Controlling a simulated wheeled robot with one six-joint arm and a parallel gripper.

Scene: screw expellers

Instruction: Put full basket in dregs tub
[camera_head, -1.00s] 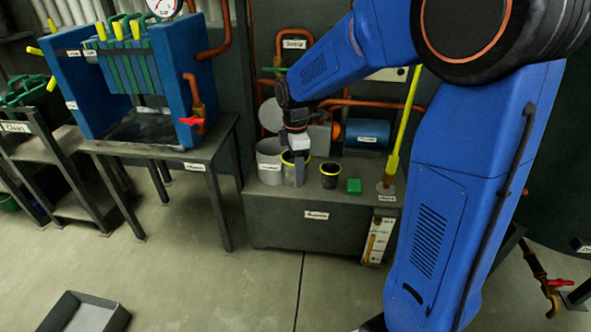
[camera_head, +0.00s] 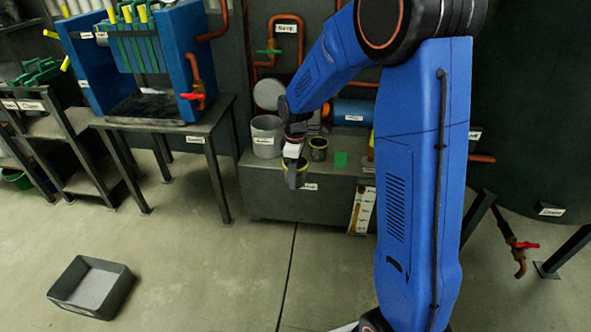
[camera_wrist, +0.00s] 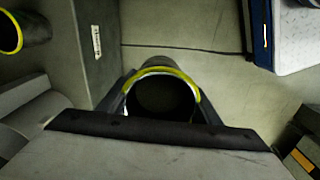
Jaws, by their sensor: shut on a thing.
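My gripper (camera_head: 294,158) is shut on a dark basket with a yellow rim (camera_head: 298,180), held in the air in front of the cabinet. In the wrist view the basket (camera_wrist: 162,72) sits between the two dark fingers, its round mouth facing the camera. Its inside is dark, so I cannot see what it holds. A grey open tub (camera_head: 118,292) with a pale floor lies on the ground at the lower left. A grey bucket (camera_head: 266,140) stands on the cabinet top, behind and left of my gripper. I cannot read which one is labelled for dregs.
A second yellow-rimmed basket (camera_head: 318,150) and a green block (camera_head: 341,160) stand on the cabinet (camera_head: 262,190). A blue press on a table (camera_head: 180,133) stands at the left. Pipes run behind the cabinet. The floor between cabinet and grey tub is clear.

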